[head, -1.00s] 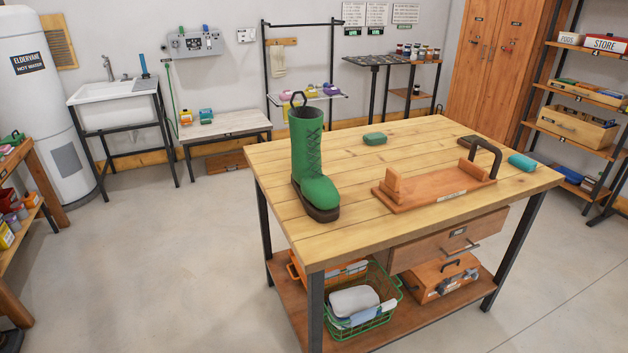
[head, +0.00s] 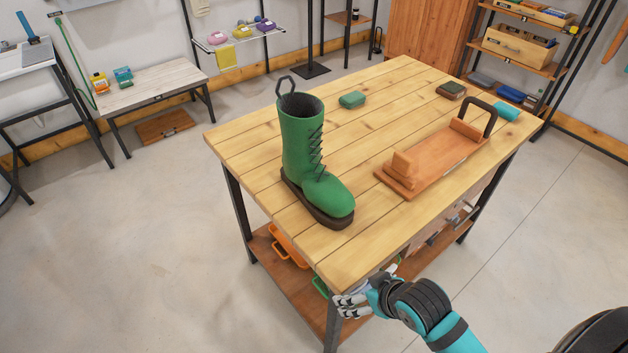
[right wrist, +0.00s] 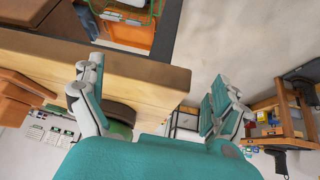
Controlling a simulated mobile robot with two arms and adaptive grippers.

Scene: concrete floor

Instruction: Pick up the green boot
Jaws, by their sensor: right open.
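The green boot (head: 305,150) stands upright on the wooden table (head: 265,170), near its left front edge. It has a dark sole, laces and a dark pull loop at the top. My right gripper (head: 352,303) is at the table's near corner, below the top's level and in front of the boot, apart from it. In the right wrist view the right gripper (right wrist: 158,75) is open with nothing between its fingers. Part of the boot (right wrist: 120,130) shows there behind the left-hand finger, mostly hidden. My left gripper is not in view.
A wooden holder with a black handle (head: 435,160) lies right of the boot. A green block (head: 352,100), a dark block (head: 451,90) and a teal object (head: 506,112) sit farther back. The table edge (right wrist: 150,70) is close to my right gripper. Floor left of the table is clear.

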